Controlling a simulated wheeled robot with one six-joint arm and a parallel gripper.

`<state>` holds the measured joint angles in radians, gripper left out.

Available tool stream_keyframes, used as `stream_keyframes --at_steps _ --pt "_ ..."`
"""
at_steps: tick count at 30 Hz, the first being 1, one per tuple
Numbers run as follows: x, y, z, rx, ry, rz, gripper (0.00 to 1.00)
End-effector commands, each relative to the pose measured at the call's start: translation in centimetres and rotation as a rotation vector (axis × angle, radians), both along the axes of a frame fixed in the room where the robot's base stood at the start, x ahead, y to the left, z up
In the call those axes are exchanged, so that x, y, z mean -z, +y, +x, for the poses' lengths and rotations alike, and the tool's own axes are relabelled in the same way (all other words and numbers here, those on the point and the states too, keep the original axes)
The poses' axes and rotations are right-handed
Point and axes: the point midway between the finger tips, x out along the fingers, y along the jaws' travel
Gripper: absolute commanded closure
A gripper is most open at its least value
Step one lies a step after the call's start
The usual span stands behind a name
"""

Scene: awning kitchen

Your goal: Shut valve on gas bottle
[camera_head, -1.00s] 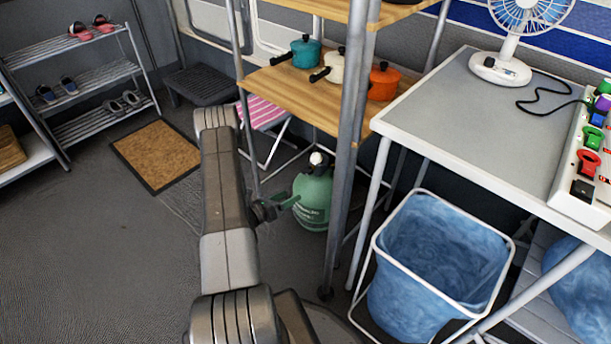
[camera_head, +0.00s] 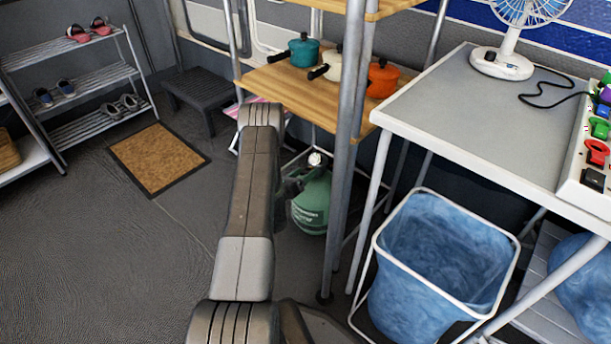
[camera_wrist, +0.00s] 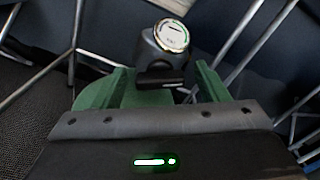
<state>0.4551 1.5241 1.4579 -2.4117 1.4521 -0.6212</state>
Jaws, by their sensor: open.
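The green gas bottle (camera_head: 312,203) stands on the floor behind the shelf posts in the head view. Its valve has a round white-topped knob (camera_head: 316,159). In the wrist view the knob (camera_wrist: 172,36) shows a dial-like face with a dark mark, above a dark grey valve body (camera_wrist: 155,62). My gripper (camera_wrist: 161,70) is open, with its green fingers to the left and right of the valve body and the knob just beyond the tips. I cannot tell whether they touch it. Green bottle (camera_wrist: 150,96) shows between the fingers. My arm mostly hides the gripper in the head view.
A metal shelf post (camera_head: 345,150) stands just right of the bottle. A wooden shelf (camera_head: 280,90) with several pots hangs above. A blue bin (camera_head: 440,250) in a white frame and a white-legged table (camera_head: 470,110) are at right. Open floor (camera_head: 100,260) lies left.

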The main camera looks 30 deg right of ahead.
Motion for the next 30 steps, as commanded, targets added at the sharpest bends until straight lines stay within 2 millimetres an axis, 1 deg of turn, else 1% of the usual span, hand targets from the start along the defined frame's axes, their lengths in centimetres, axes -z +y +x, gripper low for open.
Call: stream_keyframes --at_steps 1,4,13,17,18,20,26,30 --pt "0.08 -0.44 0.20 0.000 -0.001 0.000 0.33" --pt "0.03 -0.94 0.38 0.000 0.001 0.000 0.33" --pt "-0.02 -1.08 0.45 -0.001 0.001 0.000 0.33" --pt "-0.01 -1.06 0.44 -0.001 0.001 0.000 0.58" --pt "-0.01 -1.06 0.44 -0.001 0.001 0.000 0.66" --pt "-0.01 -1.06 0.44 -0.001 0.001 0.000 0.78" --pt "0.04 -1.05 0.43 -0.001 -0.009 0.004 0.77" --pt "0.14 -1.07 0.43 0.000 -0.048 0.020 0.77"
